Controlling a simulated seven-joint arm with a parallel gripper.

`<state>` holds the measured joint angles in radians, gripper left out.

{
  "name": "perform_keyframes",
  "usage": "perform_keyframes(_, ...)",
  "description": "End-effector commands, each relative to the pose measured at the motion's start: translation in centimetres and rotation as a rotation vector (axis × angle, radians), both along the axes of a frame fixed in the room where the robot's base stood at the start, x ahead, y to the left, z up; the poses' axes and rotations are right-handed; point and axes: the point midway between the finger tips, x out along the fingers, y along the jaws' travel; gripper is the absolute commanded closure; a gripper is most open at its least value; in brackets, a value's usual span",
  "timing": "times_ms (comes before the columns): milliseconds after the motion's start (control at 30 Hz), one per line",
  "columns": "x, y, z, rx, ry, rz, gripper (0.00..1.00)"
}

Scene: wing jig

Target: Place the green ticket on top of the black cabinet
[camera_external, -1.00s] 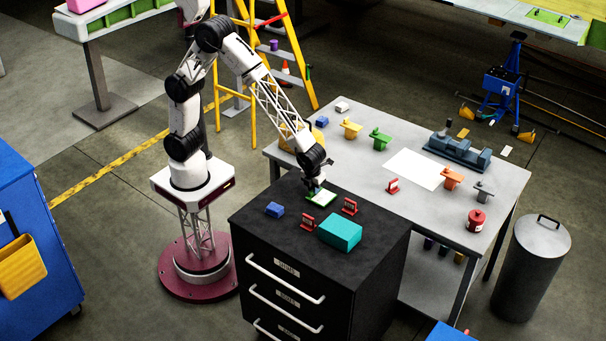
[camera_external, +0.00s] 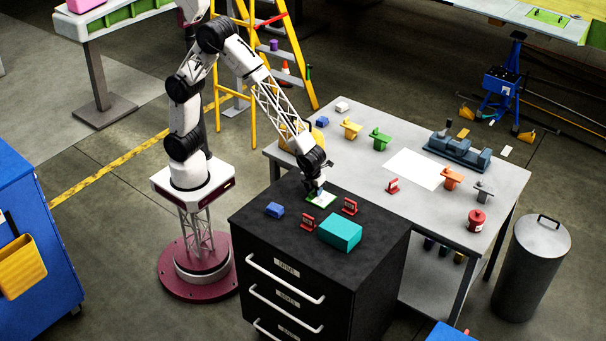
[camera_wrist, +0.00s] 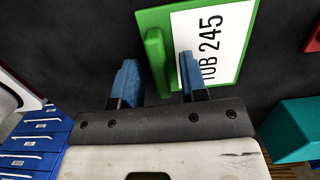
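The green ticket (camera_external: 318,202) lies on the top of the black cabinet (camera_external: 268,228), near its back edge. In the wrist view the ticket (camera_wrist: 222,58) has a green border, a white label with black lettering and a raised green tab. My gripper (camera_external: 319,190) is right above the ticket and partly hides it. In the wrist view its two blue fingers (camera_wrist: 157,75) are spread apart, one on each side of the tab, with gaps visible. The ticket appears flat on the dark top.
A blue block (camera_external: 274,210), two red stands (camera_external: 349,207) (camera_external: 308,222) and a teal box (camera_external: 340,233) sit on the cabinet around the ticket. The grey worktable (camera_external: 345,118) behind holds colored parts and a white sheet (camera_external: 413,169).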

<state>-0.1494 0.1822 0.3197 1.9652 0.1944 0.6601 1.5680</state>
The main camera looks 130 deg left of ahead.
Motion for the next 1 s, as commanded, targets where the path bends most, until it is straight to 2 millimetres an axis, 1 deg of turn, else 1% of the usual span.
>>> perform_keyframes(167,0.0,0.0,0.4,0.000,0.000,0.000,0.60)
perform_keyframes(367,0.0,-0.2,2.0,0.000,-0.002,0.000,0.60)
perform_keyframes(467,0.0,-0.3,3.3,0.000,-0.002,0.000,0.60)
perform_keyframes(800,0.0,-1.0,8.7,0.001,-0.003,0.001,0.60)
perform_keyframes(1000,-0.1,-1.3,11.1,0.000,-0.001,0.000,0.60)
